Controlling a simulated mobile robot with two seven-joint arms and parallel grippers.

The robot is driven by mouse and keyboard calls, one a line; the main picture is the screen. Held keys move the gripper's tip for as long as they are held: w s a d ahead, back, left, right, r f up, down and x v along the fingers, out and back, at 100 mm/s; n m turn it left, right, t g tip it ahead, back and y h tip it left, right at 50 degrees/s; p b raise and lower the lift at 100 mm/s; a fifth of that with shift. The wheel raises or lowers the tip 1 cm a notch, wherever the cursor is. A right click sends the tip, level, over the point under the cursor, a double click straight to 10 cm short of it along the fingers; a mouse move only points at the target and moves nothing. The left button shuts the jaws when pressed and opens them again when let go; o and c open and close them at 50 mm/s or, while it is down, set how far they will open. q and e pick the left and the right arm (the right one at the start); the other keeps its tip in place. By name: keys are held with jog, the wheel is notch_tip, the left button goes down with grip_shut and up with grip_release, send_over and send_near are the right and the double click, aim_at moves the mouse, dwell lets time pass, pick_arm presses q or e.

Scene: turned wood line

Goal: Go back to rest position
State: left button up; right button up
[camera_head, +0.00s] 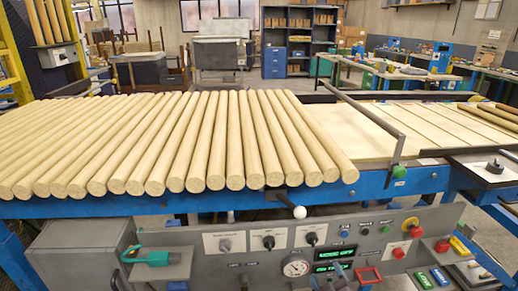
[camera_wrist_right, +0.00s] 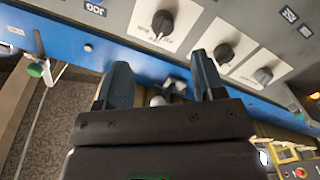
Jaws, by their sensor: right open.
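My right gripper (camera_wrist_right: 160,80) shows large in the right wrist view, its two dark blue-grey fingers spread apart. A white ball knob (camera_wrist_right: 157,101) shows in the gap between the fingers, partly hidden by the gripper body; I cannot tell how far off it is. In the head view, the tips of my right gripper (camera_head: 328,282) just show at the bottom edge, in front of the control panel (camera_head: 215,271). The knob (camera_head: 299,211) sits on a short lever under the blue rail, above and left of the tips. My left gripper is not in view.
Several round wood rods (camera_head: 215,140) lie side by side on the line. A blue rail (camera_head: 120,207) runs along its front. Selector switches (camera_head: 268,241), a gauge (camera_head: 296,266) and a red button (camera_head: 416,231) are on the panel. A pale board (camera_head: 345,125) lies right of the rods.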

pick_arm(q)
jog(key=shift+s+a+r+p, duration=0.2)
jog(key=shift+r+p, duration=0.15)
jog(key=shift+p, duration=0.3)
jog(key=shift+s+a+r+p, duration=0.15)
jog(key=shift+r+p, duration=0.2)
jog(key=shift+p, duration=0.25)
pick_arm(e)
jog(key=s+d+f+m+g, duration=0.1)
jog(key=s+d+m+g, duration=0.1)
jog(key=s, duration=0.7)
jog(key=s+d+f+m+g, duration=0.2)
jog(key=s, duration=0.7)
jog(key=s+d+f+m+g, duration=0.1)
jog(key=s+d+m+g, duration=0.1)
jog(key=s, duration=0.6)
jog(key=shift+s+f+g, duration=0.3)
jog(key=shift+s+f, duration=0.05)
jog(key=shift+s, duration=0.05)
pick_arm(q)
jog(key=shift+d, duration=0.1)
pick_arm(e)
jog(key=shift+d, duration=0.1)
